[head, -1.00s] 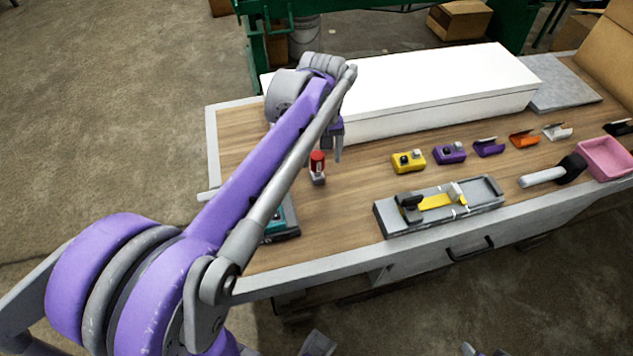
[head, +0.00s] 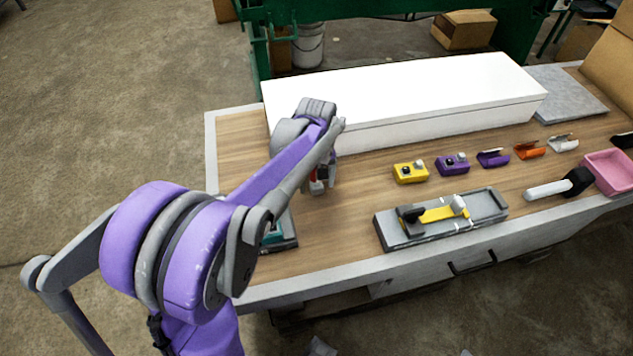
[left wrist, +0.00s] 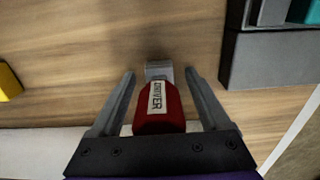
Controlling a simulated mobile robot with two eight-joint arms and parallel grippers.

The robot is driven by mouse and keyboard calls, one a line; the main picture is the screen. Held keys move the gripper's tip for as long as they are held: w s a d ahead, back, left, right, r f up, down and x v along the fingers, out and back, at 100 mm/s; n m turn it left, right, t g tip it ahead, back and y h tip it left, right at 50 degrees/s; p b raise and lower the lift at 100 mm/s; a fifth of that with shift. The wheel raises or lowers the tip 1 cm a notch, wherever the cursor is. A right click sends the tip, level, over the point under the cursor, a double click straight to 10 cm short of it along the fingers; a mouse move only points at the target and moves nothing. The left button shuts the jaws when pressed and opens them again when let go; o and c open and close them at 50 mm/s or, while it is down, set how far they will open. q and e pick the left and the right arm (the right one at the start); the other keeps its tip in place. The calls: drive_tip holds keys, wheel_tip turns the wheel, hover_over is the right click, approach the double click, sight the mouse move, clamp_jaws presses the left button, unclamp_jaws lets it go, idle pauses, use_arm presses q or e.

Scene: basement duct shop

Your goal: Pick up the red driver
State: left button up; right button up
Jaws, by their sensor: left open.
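The red driver (left wrist: 158,107) shows in the left wrist view with a white "DRIVER" label on its red body and a grey end (left wrist: 159,70). It stands between the two fingers of my left gripper (left wrist: 160,85), which are open with a gap on each side of it. In the head view the driver (head: 316,186) is mostly hidden behind my left gripper (head: 325,180) and forearm, on the wooden bench top (head: 345,215) in front of the white box. My right gripper is not in view.
A long white box (head: 410,95) lies behind the driver. A grey fixture with a yellow part (head: 440,218), a yellow block (head: 410,172) and a purple block (head: 453,164) are to the right. A grey and teal tray (head: 280,240) is near, partly behind my arm.

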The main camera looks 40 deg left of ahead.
use_arm(q)
clamp_jaws()
idle(0.4)
wheel_tip(320, 180, up, 10)
drive_tip(key=shift+f+p, duration=0.1)
drive_tip(key=shift+p, duration=0.4)
